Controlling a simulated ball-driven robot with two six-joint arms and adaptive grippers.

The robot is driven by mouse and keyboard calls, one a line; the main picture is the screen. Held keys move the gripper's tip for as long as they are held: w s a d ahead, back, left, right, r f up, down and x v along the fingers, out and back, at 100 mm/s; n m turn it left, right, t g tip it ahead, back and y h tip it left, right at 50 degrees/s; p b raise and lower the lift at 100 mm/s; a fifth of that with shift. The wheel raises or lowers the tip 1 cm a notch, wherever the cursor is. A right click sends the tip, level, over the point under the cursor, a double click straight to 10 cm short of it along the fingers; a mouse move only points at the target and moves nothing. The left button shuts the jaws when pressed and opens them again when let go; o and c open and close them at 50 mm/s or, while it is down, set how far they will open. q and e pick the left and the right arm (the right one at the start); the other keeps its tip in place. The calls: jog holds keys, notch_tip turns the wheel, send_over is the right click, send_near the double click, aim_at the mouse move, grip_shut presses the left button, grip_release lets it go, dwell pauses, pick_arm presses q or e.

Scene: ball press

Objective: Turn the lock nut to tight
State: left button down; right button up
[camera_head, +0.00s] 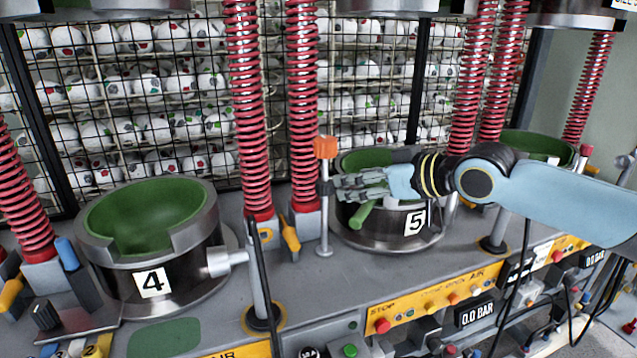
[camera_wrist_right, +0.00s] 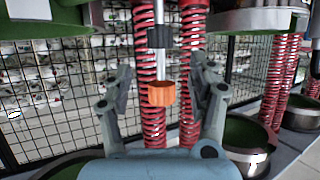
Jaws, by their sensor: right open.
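The lock nut appears to be the orange block (camera_head: 325,147) on a thin upright metal post beside press 5 in the head view. My right gripper (camera_head: 340,187) reaches in from the right, with its fingertips close to the post and lower in the picture than the orange block. In the right wrist view the orange nut (camera_wrist_right: 162,94) shows between the two spread fingers, with a gap on each side. A dark collar (camera_wrist_right: 160,37) sits on the same rod. The right gripper is open and holds nothing. My left gripper is not in view.
Press 5 (camera_head: 414,222), with a green-lined bowl, stands behind and below my right gripper. Press 4 (camera_head: 152,283) stands at left. Red springs (camera_head: 303,110) rise behind the post. Buttons and a gauge (camera_head: 474,313) line the front panel.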

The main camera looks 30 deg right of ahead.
aim_at(330, 182)
jog(key=x, duration=0.8)
jog(key=shift+f, duration=0.1)
jog(key=shift+w+a+f, duration=0.15)
jog(key=shift+w+f, duration=0.15)
jog(key=shift+w, duration=0.25)
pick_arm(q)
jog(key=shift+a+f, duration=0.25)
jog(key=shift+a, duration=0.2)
